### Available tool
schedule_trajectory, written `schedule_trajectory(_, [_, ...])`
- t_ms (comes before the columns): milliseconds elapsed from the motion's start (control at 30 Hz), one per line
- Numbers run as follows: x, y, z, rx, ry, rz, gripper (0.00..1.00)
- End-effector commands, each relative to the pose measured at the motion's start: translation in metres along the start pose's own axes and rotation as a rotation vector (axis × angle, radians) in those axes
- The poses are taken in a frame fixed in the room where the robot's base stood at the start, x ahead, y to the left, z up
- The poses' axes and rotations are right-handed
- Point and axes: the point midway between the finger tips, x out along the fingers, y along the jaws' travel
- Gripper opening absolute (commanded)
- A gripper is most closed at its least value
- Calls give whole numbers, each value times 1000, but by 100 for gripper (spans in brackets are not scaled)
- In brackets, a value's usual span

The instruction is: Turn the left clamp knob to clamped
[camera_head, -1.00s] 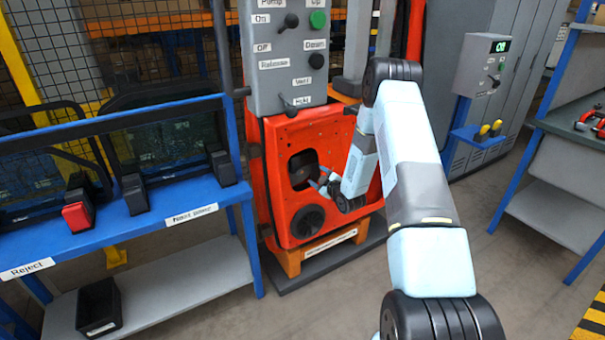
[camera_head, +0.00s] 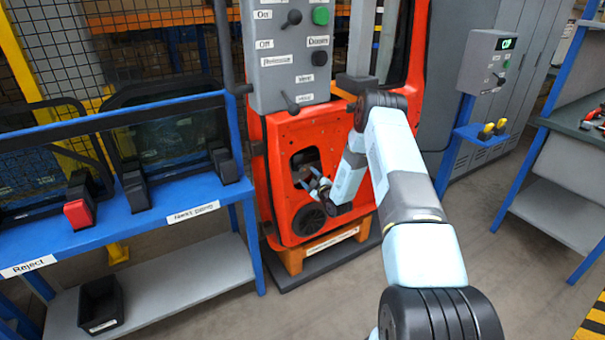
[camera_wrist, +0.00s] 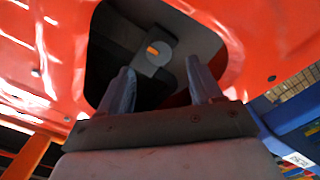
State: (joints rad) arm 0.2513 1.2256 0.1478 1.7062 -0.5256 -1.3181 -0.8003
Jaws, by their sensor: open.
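In the wrist view, a grey knob-like part with an orange mark (camera_wrist: 152,50) sits on a dark part inside the opening of the orange-red door (camera_wrist: 275,30). I cannot tell for certain that it is the left clamp knob. My gripper (camera_wrist: 158,68) is open, its two fingers pointing into the opening below the part, with nothing between them. In the head view my gripper (camera_head: 313,182) is at the opening in the lower door panel (camera_head: 280,215). The knob itself is too small to make out there.
A grey control panel (camera_head: 268,80) with knobs and labels hangs above the opening. A blue rack (camera_head: 160,205) with dark window panels stands at left. A grey control box (camera_head: 485,75) and a workbench (camera_head: 560,130) are at right. The floor between is clear.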

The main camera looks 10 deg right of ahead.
Motion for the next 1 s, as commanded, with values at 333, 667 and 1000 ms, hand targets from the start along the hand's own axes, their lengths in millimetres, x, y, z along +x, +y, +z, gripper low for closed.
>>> schedule_trajectory(333, [47, 0, 0, 0, 1, 0, 64])
schedule_trajectory(667, [55, 0, 0, 0, 0, -1, 64])
schedule_trajectory(1000, [55, 0, -1, 0, 1, -1, 42])
